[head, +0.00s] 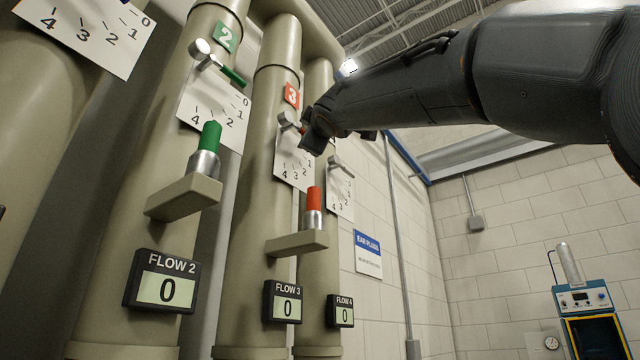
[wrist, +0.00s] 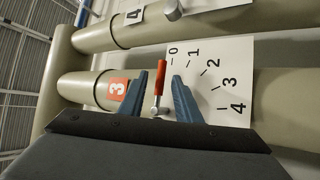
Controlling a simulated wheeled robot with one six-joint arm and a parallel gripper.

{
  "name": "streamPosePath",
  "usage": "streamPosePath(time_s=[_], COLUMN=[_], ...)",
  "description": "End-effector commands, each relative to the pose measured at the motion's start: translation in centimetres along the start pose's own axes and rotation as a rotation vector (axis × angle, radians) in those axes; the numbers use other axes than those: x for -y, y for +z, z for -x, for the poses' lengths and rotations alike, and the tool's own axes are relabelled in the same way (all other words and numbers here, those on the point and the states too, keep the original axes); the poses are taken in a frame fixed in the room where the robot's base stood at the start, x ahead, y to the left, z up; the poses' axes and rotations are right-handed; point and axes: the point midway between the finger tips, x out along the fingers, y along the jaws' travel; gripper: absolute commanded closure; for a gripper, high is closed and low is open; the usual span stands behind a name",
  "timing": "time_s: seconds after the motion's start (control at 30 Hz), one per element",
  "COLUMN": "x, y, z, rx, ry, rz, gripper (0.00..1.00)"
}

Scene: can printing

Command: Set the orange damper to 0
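The orange damper's lever (wrist: 161,62) stands between the two blue fingers of my gripper (wrist: 160,92) in the wrist view, with visible gaps on both sides. Its silver pivot end (wrist: 156,111) is lower down. The lever points up, close to the 0 mark of its white dial (wrist: 208,95). My gripper looks open around the lever. In the head view my gripper (head: 312,132) is at the pipe with the orange 3 label (head: 291,95) and hides most of the lever and part of the dial. The FLOW 3 display (head: 287,308) reads 0.
An orange-topped cylinder (head: 314,200) stands on a bracket below the dial. To the left, pipe 2 has a green lever (head: 232,76), and FLOW 2 (head: 167,291) reads 0. Pipe 4's dial (head: 341,190) is close on the right. Free room lies before the brick wall.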

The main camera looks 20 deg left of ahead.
Motion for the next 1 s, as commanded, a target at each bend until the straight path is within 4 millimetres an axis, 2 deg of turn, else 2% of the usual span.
streamPosePath(time_s=[0.3,0.5,0.7,1.0], x=[0.3,0.3,0.1,0.1], y=[0.1,0.0,0.0,0.0], z=[4.2,6.1,6.8,6.8], rx=[-0.001,-0.001,0.000,0.000], ry=[0.000,-0.001,-0.001,-0.001], rz=[0.000,0.000,0.000,0.000], gripper=[0.70,0.70,0.70,0.70])
